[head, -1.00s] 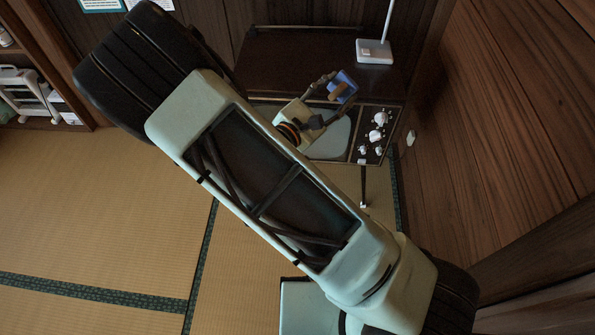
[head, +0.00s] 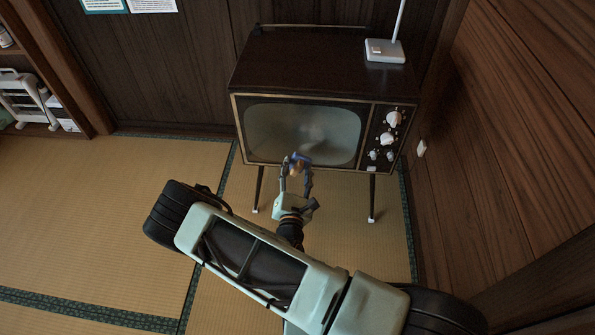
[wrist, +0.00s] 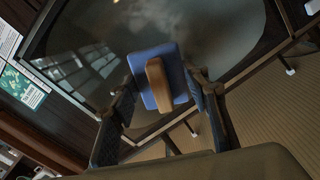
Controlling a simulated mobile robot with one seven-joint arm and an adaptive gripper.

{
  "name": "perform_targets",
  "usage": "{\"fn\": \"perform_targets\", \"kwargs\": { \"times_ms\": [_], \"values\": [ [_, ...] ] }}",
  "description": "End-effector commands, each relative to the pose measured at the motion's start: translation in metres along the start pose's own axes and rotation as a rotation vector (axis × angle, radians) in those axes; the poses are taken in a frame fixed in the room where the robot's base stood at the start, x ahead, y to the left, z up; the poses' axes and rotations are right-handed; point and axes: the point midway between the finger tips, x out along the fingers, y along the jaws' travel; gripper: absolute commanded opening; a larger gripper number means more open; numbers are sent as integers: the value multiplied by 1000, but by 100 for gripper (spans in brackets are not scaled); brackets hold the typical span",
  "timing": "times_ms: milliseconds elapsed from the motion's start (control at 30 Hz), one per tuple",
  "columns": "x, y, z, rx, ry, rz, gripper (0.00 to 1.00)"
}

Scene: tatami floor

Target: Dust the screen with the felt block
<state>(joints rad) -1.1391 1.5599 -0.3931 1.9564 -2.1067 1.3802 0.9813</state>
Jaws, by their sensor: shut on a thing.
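The television's screen (head: 270,128) is dark grey glass, with a pale hazy patch around its middle. The screen also fills the upper part of the wrist view (wrist: 105,52). The felt block (head: 300,158) is blue with a wooden handle. My gripper (head: 296,170) is shut on it by the handle, in front of the screen's lower edge. In the wrist view the block (wrist: 172,60) sits between the fingers, its handle toward the camera. I cannot tell whether the felt touches the glass.
The television cabinet (head: 310,68) stands on thin legs, with knobs (head: 390,120) right of the screen. A white antenna base (head: 385,50) is on top. A wooden wall (head: 520,130) is close on the right. Tatami floor (head: 90,210) is open on the left.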

Motion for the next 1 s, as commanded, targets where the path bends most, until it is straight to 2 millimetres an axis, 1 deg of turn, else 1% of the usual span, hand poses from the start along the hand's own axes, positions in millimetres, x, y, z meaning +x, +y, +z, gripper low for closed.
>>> {"fn": "perform_targets", "kwargs": {
  "times_ms": [300,500,700,1000],
  "values": [
    [33,-1,0,0,-4,-1,4],
    [49,-1,1,0,-4,-2,4],
    [54,0,2,-1,-3,-2,4],
    [54,0,2,-1,-3,-2,4]
  ]
}}
